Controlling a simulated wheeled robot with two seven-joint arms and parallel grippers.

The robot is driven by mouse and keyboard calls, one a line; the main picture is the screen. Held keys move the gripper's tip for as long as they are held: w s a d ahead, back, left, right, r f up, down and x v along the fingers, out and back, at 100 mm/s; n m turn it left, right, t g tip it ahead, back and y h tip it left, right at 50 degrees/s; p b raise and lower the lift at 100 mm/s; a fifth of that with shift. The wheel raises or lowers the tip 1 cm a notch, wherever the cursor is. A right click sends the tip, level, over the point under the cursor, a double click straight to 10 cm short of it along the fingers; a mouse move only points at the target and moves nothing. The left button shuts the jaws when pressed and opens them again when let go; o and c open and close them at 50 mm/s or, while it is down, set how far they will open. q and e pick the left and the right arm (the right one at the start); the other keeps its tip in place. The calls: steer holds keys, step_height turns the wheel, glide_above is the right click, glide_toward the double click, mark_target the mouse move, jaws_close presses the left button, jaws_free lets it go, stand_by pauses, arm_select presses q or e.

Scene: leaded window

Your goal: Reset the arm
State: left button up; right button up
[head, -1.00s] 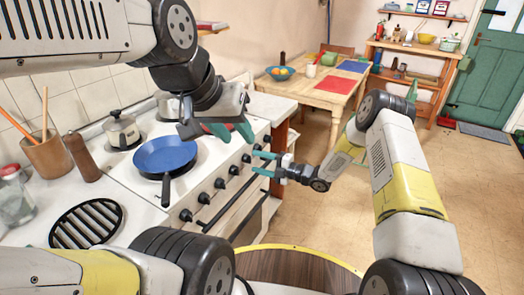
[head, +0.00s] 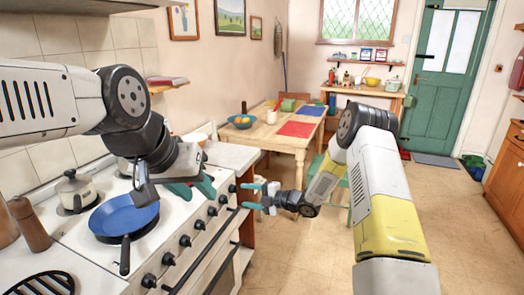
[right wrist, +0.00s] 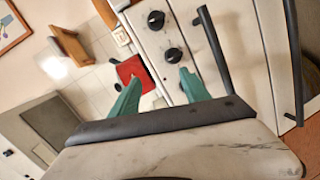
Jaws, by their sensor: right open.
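My left gripper (head: 192,188) hangs over the right part of the white stove top, to the right of the blue frying pan (head: 124,215). Its two teal fingers look spread apart, with nothing seen between them. My right gripper (head: 252,195) is in front of the stove's right end, pointing left toward it. Its teal fingers are open and empty. In the right wrist view the same fingers (right wrist: 158,95) stand apart, with the stove's knobs and handle beyond them. The stove (head: 78,240) has a row of black knobs along its front.
A lidded pot (head: 76,190) stands at the back of the stove, and a brown pepper mill (head: 30,225) at the left. A wooden table (head: 278,138) with a fruit bowl (head: 242,121) and mats is behind my right gripper. The floor (head: 455,225) at the right is clear.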

steer(key=w+d+r+m+t+h, duration=0.1)
steer(key=d+r+m+t+h, duration=0.1)
steer(key=d+r+m+h, duration=0.35)
steer(key=w+d+r+m+t+h, duration=0.25)
steer(key=d+r, duration=0.35)
steer(key=r, duration=0.4)
steer(key=s+d+r+m+h, duration=0.3)
steer(key=s+d+r+m, duration=0.4)
steer(key=s+d+r, duration=0.1)
steer(key=s+d+r+m+g+h, duration=0.1)
steer(key=s+d+r+m, duration=0.2)
steer(key=s, duration=0.5)
steer(key=s+d+r+m+g+h, duration=0.15)
steer(key=s+m, duration=0.25)
steer(key=s, duration=0.5)
steer(key=s+a+m+g+y, duration=0.1)
steer(key=s+m, duration=0.1)
steer(key=s, duration=0.5)
steer(key=s+a+f+m+g+y, duration=0.1)
steer(key=s+m, duration=0.2)
steer(key=s, duration=0.5)
steer(key=shift+g, duration=0.4)
